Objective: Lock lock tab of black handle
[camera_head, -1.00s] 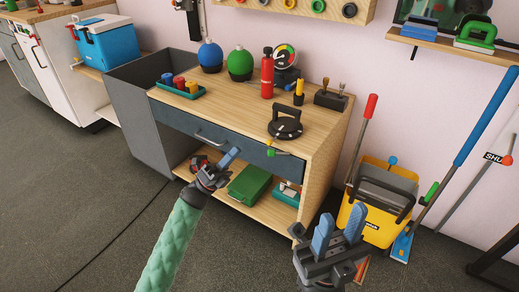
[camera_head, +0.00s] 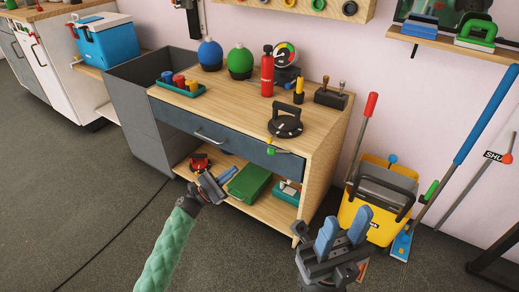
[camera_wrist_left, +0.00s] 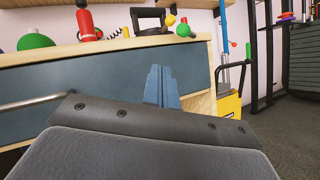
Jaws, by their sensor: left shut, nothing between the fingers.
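A black handle (camera_head: 286,124) on a round black base sits near the front right of the wooden bench top. A yellow-tipped piece (camera_head: 273,142) and a green-tipped piece (camera_head: 271,151) show at the bench's front edge below it. In the left wrist view the black handle (camera_wrist_left: 150,17), yellow tip (camera_wrist_left: 170,20) and green tip (camera_wrist_left: 183,30) are above the fingers. I cannot tell which part is the lock tab. My left gripper (camera_head: 229,173) is shut and empty, in front of the bench below the drawer, apart from the handle. My right gripper (camera_head: 344,230) is open and empty at lower right.
The drawer front (camera_head: 220,138) has a bar handle. The shelf below holds a green box (camera_head: 249,182). A red extinguisher (camera_head: 267,72) and a small tray (camera_head: 184,90) stand on the bench. A yellow bucket (camera_head: 366,218) and poles stand at right.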

